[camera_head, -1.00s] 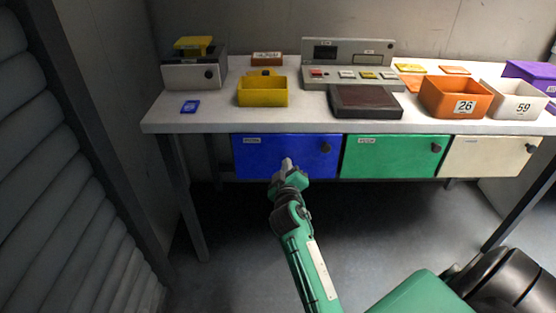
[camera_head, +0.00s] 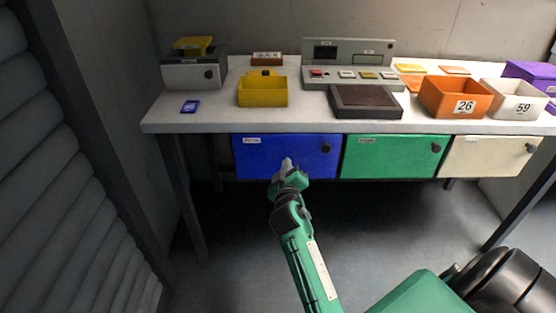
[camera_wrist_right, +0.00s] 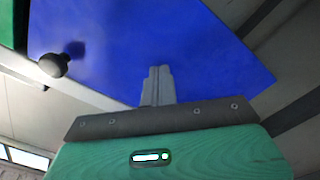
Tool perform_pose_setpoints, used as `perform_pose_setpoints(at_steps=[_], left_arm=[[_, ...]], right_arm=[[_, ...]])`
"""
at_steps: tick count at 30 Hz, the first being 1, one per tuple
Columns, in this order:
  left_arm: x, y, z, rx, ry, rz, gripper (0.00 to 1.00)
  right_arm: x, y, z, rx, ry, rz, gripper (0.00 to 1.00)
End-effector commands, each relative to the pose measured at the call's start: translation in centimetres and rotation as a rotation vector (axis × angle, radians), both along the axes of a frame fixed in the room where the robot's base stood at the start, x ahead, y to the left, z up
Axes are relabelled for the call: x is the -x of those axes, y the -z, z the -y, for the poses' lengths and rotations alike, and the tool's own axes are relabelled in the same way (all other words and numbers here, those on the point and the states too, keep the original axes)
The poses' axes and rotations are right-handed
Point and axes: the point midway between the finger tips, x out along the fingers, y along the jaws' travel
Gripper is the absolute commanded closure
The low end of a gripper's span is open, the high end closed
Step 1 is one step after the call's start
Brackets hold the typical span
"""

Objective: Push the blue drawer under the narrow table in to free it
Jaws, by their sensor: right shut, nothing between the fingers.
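The blue drawer (camera_head: 265,150) hangs under the left part of the narrow table (camera_head: 215,122). Its front has a white label at the upper left and a dark round knob at the right. The front looks about level with the green drawer beside it. My right gripper (camera_head: 287,163) is shut and empty, its tips at the lower middle of the blue front. In the right wrist view the shut fingers (camera_wrist_right: 158,75) point at the blue front (camera_wrist_right: 190,40), with the knob (camera_wrist_right: 54,65) to the left. Whether the tips touch is hard to tell. My left gripper is out of view.
A green drawer (camera_head: 390,156) and a cream drawer (camera_head: 488,157) sit to the right. The floor below is clear.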

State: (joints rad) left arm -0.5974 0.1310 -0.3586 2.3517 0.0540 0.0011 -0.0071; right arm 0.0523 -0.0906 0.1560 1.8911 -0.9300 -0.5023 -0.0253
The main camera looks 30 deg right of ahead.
Motion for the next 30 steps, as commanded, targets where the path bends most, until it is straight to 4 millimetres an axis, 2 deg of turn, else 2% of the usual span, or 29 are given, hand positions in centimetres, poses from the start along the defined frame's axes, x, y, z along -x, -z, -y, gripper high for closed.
perform_pose_setpoints(at_steps=[30], left_arm=[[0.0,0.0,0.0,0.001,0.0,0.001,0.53]], right_arm=[[-1.1,0.0,0.7,0.001,0.0,-0.001,1.0]])
